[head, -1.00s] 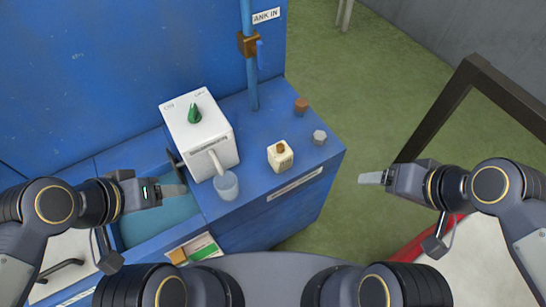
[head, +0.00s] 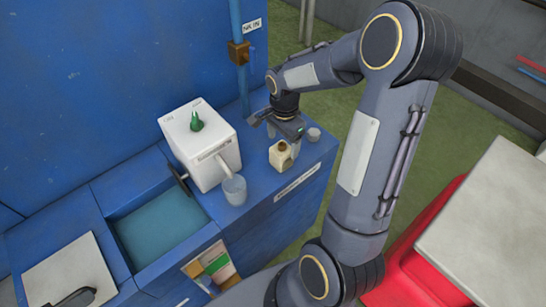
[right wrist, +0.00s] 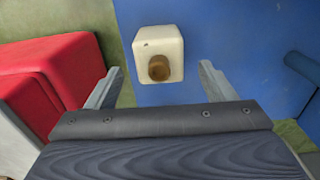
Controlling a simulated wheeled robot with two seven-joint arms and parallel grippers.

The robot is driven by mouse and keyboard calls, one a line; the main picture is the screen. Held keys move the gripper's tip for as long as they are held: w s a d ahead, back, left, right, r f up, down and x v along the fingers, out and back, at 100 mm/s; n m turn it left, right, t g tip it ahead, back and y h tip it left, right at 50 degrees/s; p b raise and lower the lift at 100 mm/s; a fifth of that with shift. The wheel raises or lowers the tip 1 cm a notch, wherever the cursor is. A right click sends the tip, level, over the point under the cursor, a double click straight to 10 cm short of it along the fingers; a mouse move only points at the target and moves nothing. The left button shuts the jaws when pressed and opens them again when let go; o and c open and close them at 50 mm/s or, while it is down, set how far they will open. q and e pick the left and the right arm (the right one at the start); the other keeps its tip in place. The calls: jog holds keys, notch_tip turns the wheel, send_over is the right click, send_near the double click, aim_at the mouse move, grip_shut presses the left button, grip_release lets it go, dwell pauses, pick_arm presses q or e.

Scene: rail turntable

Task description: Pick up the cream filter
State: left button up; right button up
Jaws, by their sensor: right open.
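The cream filter (head: 280,156), a small cream block with a brown round top, stands upright on the blue counter, right of the white machine. My right gripper (head: 277,128) is over the counter, just behind and above the filter. In the right wrist view the filter (right wrist: 168,35) lies ahead of the open fingers (right wrist: 160,85), lined up between them with room on each side. The fingers look empty and apart from it. My left gripper is not in view.
The white machine (head: 199,146) with a green knob and the clear cup (head: 234,190) stand left of the filter. A grey knob (head: 314,134) sits close to my right gripper. A blue pipe (head: 239,70) rises behind. A sunken basin (head: 160,228) lies left.

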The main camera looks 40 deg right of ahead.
aim_at(282, 153)
notch_tip(282, 153, down, 6)
jog(key=shift+a+r+p, duration=0.15)
jog(key=shift+r+p, duration=0.1)
jog(key=shift+p, duration=0.15)
jog(key=c, duration=1.2)
jog(key=shift+o, duration=0.2)
jog(key=shift+r, duration=0.1)
